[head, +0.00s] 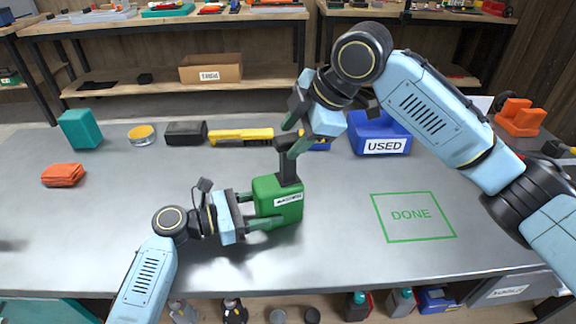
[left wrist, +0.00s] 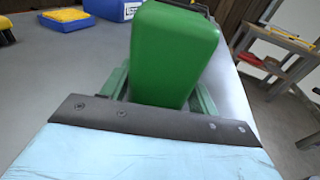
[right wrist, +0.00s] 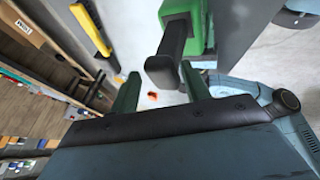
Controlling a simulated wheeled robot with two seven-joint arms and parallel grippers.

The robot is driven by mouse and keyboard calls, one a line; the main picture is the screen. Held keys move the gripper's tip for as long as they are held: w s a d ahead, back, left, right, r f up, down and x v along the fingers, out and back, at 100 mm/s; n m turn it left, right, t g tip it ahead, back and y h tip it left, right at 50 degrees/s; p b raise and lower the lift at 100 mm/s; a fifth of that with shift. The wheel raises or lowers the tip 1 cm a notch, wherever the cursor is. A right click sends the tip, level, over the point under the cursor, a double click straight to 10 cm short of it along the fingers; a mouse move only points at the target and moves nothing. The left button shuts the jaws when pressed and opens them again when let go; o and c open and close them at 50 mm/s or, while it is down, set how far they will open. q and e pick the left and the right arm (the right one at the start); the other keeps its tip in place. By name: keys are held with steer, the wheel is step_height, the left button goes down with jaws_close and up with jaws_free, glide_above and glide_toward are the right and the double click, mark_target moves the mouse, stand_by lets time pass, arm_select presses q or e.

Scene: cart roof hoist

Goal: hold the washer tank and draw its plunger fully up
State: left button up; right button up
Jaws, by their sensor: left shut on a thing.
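The green washer tank (head: 276,203) stands upright on the grey table, with a white label on its front. Its black plunger (head: 289,168) sticks up from the top and ends in a wider black handle. My left gripper (head: 256,211) is shut on the tank from the left side; the tank fills the space between its fingers in the left wrist view (left wrist: 170,60). My right gripper (head: 291,140) is at the handle from above right. In the right wrist view its fingers stand apart on either side of the plunger handle (right wrist: 160,70), with gaps showing.
A blue bin marked USED (head: 384,146) stands behind right. A green DONE outline (head: 412,215) lies clear on the right. A yellow-and-black tool (head: 240,137), black box (head: 186,133), round tin (head: 141,134), teal block (head: 80,129) and orange cloth (head: 63,175) lie behind and left.

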steer(key=shift+o, duration=1.1)
steer(key=shift+f, duration=0.1)
steer(key=v, duration=0.6)
steer(key=shift+s, duration=0.1)
